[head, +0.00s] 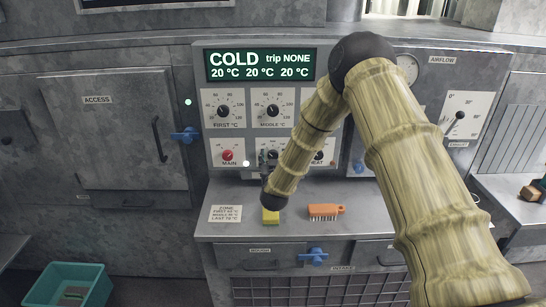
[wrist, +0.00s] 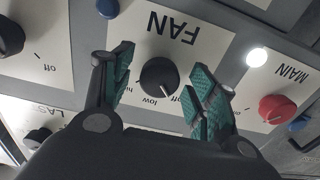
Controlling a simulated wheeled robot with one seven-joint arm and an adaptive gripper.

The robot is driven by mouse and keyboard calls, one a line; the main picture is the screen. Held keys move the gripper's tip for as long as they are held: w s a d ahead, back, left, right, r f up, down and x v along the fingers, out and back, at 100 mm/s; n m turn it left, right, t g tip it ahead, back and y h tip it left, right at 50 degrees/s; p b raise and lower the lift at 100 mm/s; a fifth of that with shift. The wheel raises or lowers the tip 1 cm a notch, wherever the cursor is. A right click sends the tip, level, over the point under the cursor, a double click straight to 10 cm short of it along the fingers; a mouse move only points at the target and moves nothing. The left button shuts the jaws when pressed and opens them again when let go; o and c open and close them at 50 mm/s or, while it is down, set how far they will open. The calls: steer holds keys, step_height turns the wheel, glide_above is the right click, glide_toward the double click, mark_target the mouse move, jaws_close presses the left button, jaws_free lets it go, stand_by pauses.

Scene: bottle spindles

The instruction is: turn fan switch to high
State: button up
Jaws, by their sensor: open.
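The fan switch, a round black knob (wrist: 159,77) on a cream plate marked FAN, shows upside down in the wrist view. Its white pointer line appears to point toward "off". "low" and a partly covered "high" are printed beside it. My gripper (wrist: 163,82) is open, its teal-padded fingers on either side of the knob with gaps visible. I cannot tell how deep the fingertips reach past it. In the head view my gripper (head: 267,160) is at the lower middle of the control panel and mostly hides the fan switch.
A red MAIN knob (wrist: 277,109) and a lit white lamp (wrist: 257,56) are close beside the fan plate. In the head view, a yellow block (head: 270,216) and an orange brush-like object (head: 326,211) lie on the ledge (head: 225,229) below. The display (head: 260,64) reads COLD.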

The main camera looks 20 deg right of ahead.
steer(key=c, duration=1)
steer(key=shift+c, duration=0.2)
steer(key=shift+m+b, duration=0.3)
steer(key=shift+b, duration=0.15)
steer(key=m+b, duration=0.1)
steer(key=b, duration=0.1)
steer(key=m+b, duration=0.2)
steer(key=shift+d+f, duration=0.1)
steer(key=shift+f, duration=0.15)
steer(key=m+b, duration=1)
steer(key=b, duration=0.1)
steer(key=m+b, duration=0.4)
steer(key=shift+r, duration=0.2)
steer(key=shift+m, duration=0.3)
